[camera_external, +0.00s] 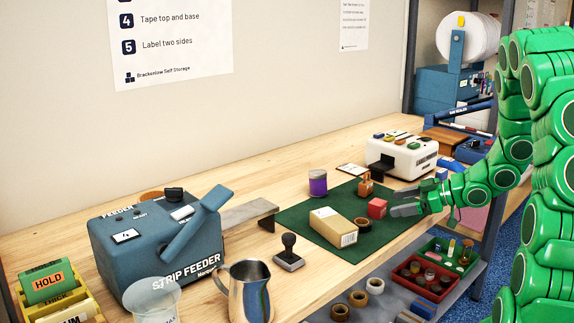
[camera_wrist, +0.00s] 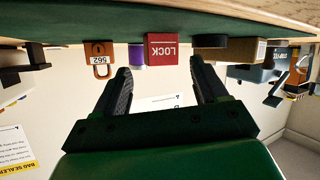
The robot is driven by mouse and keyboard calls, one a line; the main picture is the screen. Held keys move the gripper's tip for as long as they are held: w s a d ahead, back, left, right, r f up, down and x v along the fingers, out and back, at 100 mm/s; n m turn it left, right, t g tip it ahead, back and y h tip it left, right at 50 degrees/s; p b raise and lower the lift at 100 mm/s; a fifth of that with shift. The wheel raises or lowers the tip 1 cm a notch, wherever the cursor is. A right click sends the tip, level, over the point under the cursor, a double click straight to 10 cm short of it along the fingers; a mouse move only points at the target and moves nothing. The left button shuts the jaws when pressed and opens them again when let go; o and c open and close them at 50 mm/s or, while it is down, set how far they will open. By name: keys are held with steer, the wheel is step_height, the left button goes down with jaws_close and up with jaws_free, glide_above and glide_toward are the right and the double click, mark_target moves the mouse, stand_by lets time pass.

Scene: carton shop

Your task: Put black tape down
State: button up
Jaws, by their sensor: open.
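A dark, flat roll that looks like the black tape (camera_external: 361,223) lies on the green mat, beside the right end of a tan carton (camera_external: 331,228). In the wrist view, which is upside down, the black tape (camera_wrist: 209,41) rests on the mat between the red LOCK box and the carton. My gripper (camera_external: 401,201) is open and empty at the mat's right side, its fingers pointing left toward the red box (camera_external: 377,208). In the wrist view, the red LOCK box (camera_wrist: 161,48) lies beyond the gap between my fingers (camera_wrist: 160,70).
A strip feeder (camera_external: 150,245), stamp (camera_external: 289,252) and metal jug (camera_external: 248,290) stand left. A white device (camera_external: 402,155) stands behind. Trays (camera_external: 420,283) and tape rolls lie on the shelf below.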

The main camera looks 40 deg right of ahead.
mark_target(361, 221)
steer(key=s+a+y, duration=0.1)
steer(key=s+a, duration=0.1)
steer(key=a, duration=0.1)
steer(key=s+a+y, duration=0.1)
steer(key=a, duration=0.1)
steer(key=shift+a+f+y, duration=0.25)
steer(key=shift+f+y, duration=0.05)
steer(key=shift+f, duration=0.05)
steer(key=shift+a, duration=0.15)
steer(key=shift+x, duration=3.8)
steer(key=shift+w, duration=0.1)
steer(key=c, duration=0.9)
steer(key=shift+r, duration=0.1)
step_height(361, 221, up, 10)
